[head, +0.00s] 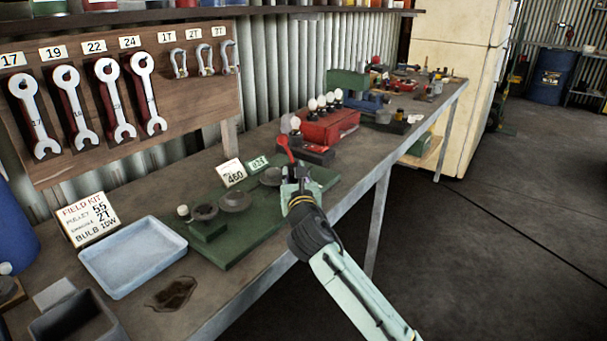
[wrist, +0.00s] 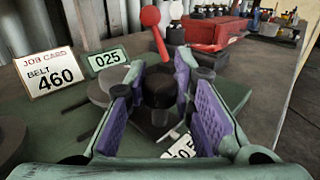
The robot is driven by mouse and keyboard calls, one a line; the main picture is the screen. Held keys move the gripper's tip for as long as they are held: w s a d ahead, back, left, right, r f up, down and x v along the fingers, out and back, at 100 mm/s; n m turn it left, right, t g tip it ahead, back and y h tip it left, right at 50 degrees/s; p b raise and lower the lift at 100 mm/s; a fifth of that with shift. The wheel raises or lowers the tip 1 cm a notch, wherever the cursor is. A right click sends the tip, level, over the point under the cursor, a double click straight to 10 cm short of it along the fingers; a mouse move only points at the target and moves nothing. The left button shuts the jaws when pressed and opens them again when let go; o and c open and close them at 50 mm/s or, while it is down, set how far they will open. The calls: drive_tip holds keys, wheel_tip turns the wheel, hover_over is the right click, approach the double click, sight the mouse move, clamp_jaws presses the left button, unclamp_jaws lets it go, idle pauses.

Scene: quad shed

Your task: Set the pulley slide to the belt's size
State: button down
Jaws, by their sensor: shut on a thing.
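The job card (head: 231,172) stands behind the green board (head: 240,235); in the wrist view the job card (wrist: 47,72) reads BELT 460. A green tag (wrist: 106,59) reading 025 is beside it. Grey pulley discs (head: 235,201) sit on the board. My gripper (wrist: 163,100) is at the board's right end, its purple-padded fingers shut on a dark round knob (wrist: 160,86), which I take to be the slide's knob. In the head view my gripper (head: 297,182) hides the knob. A white label (wrist: 180,143) below the fingers is partly hidden, so its number is unclear.
A red-knobbed lever (head: 284,146) rises just behind my gripper. A red bulb box (head: 330,125) stands farther right. A blue tray (head: 131,258), a FIELD KIT card (head: 88,218) and a wrench board (head: 120,100) are on the left. The floor right of the bench is clear.

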drive_tip(key=shift+s+a+f, duration=0.1)
drive_tip(key=shift+s+a, duration=0.55)
drive_tip(key=shift+s, duration=0.1)
drive_tip(key=c, duration=1.3)
unclamp_jaws()
drive_tip(key=shift+s, duration=0.1)
drive_tip(key=shift+c, duration=0.2)
drive_tip(key=shift+s+d, duration=0.2)
drive_tip(key=shift+s, duration=0.25)
drive_tip(key=s, duration=0.3)
drive_tip(key=s+d, duration=0.1)
drive_tip(key=s, duration=0.7)
drive_tip(key=shift+d, duration=0.25)
